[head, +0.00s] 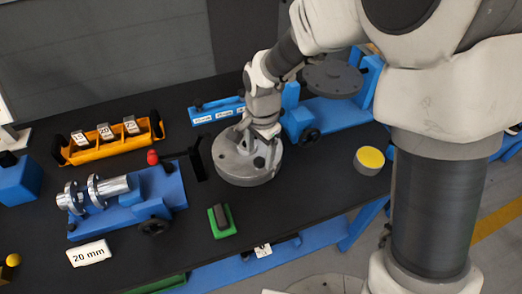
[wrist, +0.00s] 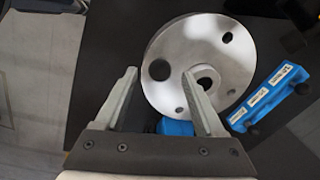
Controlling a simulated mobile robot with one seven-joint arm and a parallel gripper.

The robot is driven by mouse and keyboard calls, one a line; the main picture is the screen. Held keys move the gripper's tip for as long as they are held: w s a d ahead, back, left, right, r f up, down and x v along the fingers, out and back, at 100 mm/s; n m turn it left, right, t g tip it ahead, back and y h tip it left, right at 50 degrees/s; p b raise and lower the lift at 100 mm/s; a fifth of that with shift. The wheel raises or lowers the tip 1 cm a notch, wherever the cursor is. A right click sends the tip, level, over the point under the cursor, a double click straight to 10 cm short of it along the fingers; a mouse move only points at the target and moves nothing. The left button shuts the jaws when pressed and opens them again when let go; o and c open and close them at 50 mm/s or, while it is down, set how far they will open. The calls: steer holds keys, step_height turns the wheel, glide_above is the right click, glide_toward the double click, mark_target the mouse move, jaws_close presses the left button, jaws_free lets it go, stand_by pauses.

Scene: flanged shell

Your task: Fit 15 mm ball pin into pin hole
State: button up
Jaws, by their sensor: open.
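The grey round flanged part (head: 238,172) lies on the black table in the head view. I cannot tell which hole is the pin hole.
A blue rack (head: 205,117) with white labels stands behind the flanged part and shows in the wrist view (wrist: 240,121). An orange rack (head: 110,148) is tagged 15, 20, 25. A blue fixture (head: 120,210) holds a shiny flanged shaft. A green block (head: 221,222) and yellow-topped cylinder (head: 369,160) stand nearby.

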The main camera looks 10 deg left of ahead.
steer(key=shift+a+f, duration=0.1)
steer(key=shift+f, duration=1.15)
jaws_close()
steer(key=shift+r, duration=0.1)
steer(key=shift+r, duration=0.1)
steer(key=shift+r+p, duration=2.55)
steer(key=shift+r, duration=1.1)
